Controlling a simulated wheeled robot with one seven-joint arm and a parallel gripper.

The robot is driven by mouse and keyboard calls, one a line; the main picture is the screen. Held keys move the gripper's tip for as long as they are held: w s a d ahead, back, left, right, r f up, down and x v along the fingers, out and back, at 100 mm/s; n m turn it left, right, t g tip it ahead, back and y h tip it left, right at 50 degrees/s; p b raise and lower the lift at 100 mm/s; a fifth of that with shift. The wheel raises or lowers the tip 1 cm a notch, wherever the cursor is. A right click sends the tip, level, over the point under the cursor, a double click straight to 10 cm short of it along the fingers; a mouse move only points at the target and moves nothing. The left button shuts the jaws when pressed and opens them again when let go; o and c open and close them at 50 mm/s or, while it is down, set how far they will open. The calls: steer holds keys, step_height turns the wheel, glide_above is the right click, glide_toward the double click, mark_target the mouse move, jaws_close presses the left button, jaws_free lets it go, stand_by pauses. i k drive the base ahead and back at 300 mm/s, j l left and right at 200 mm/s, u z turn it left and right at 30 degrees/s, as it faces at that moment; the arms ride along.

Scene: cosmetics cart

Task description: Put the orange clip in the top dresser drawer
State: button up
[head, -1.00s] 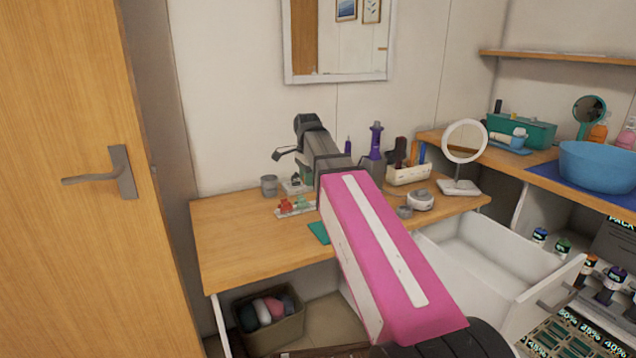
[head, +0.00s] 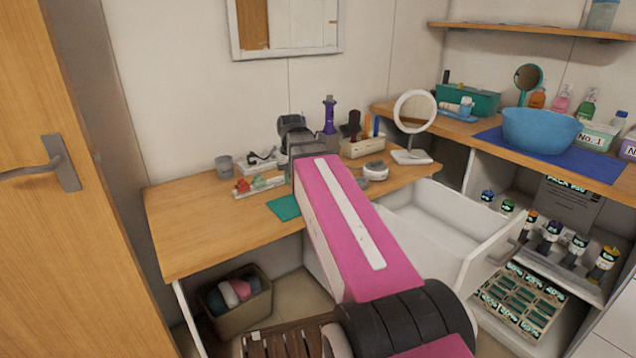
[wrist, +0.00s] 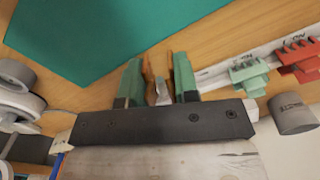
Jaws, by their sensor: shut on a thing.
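The orange clip (wrist: 149,68) shows in the wrist view between the green-tipped fingers of my gripper (wrist: 160,82), which is shut on it. Part of the clip is hidden by the fingers. In the head view my arm hides the fingertips and the clip; the dark wrist end is over the back of the wooden dresser top (head: 195,230). The top dresser drawer (head: 425,215) is pulled open at the right of my arm, and its visible white inside looks empty. My gripper is left of and behind the drawer, over the dresser top.
A red clip (wrist: 297,62) and green clip (wrist: 250,72) sit on a white holder beside my gripper. A grey cup (wrist: 291,113), a teal mat (wrist: 80,35) and a round white device (head: 375,170) are close by. A ring-light mirror (head: 415,112) stands behind the drawer.

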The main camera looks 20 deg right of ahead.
mark_target(469, 250)
steer(key=k+l+z, duration=0.15)
steer(key=l, duration=0.15)
steer(key=l+z, duration=0.15)
steer(key=l, duration=0.15)
steer(key=j+z, duration=0.1)
steer(key=z, duration=0.3)
steer(key=j+z, duration=0.1)
steer(key=z, duration=0.7)
steer(key=k+j+z, duration=0.1)
steer(key=z, duration=0.75)
steer(key=k+j, duration=0.05)
